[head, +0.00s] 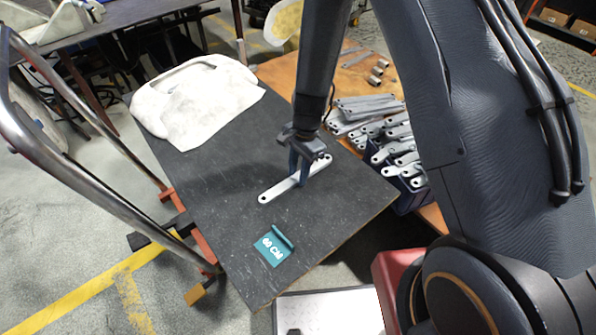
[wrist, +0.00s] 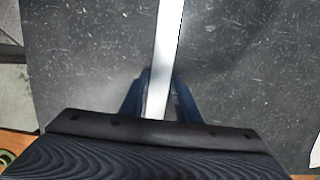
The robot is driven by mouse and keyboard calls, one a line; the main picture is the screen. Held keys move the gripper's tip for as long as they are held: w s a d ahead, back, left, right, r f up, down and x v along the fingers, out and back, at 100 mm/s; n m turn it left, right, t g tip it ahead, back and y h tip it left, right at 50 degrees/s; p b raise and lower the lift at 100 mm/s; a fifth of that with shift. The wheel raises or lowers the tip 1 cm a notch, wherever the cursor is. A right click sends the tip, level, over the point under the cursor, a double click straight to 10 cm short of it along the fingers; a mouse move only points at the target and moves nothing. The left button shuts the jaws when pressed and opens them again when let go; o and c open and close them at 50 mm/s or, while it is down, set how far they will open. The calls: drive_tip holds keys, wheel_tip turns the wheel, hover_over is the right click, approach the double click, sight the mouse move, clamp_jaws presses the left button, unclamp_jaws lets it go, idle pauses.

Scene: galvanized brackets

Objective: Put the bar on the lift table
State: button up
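The bar (head: 282,190) is a long, flat, pale metal strip with rounded ends and holes. It is over the dark top of the lift table (head: 330,215), flat and slanting; I cannot tell whether it touches the top. My gripper (head: 300,176) points down at the bar, its blue fingers on either side of it. In the wrist view the bar (wrist: 168,40) runs up the middle between the fingertips (wrist: 160,85), which look closed against its edges. Part of the bar is hidden by the fingers.
A teal "60 CM" marker (head: 271,248) lies near the table's front edge. A whitish moulded piece (head: 195,105) covers the table's far left. A pile of metal brackets (head: 385,130) lies beyond the right edge. A metal handrail (head: 95,185) stands at left.

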drive_tip(key=shift+o, duration=1.3)
wheel_tip(320, 180, up, 11)
drive_tip(key=w+d, duration=0.1)
drive_tip(key=s+d+r+n+t+h, duration=0.1)
drive_tip(key=s+d+r+n, duration=1)
drive_tip(key=s, duration=0.5)
wheel_tip(320, 180, up, 3)
drive_tip(key=d, duration=0.2)
drive_tip(key=shift+s+d+b, duration=0.25)
drive_tip(key=shift+d+b, duration=0.05)
drive_tip(key=shift+b, duration=0.1)
